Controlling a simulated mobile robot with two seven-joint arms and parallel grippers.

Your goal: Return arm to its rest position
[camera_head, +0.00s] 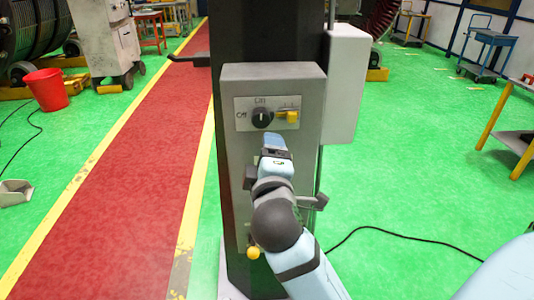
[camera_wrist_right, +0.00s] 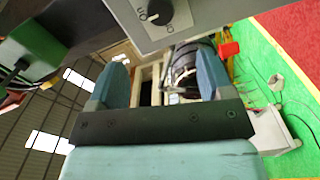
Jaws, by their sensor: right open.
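My right arm reaches up from the lower right of the head view to the grey control box (camera_head: 304,95) on the dark column. My right gripper (camera_head: 277,142) is in front of the box, just below its switch panel. Its fingertips are hard to make out there. In the right wrist view, the two blue fingers of this gripper (camera_wrist_right: 163,78) stand wide apart with nothing between them. A black rotary knob (camera_head: 262,117) sits on the panel between Off and On labels. The knob also shows at the top of the wrist view (camera_wrist_right: 159,12), apart from the fingers. My left gripper is not in view.
A yellow switch (camera_head: 287,117) is beside the knob, and a yellow-ended lever (camera_head: 253,252) is lower on the box. A red bucket (camera_head: 46,89) stands at the left, and a blue cart (camera_head: 484,48) at the back right. Green floor is open on the right, crossed by a black cable.

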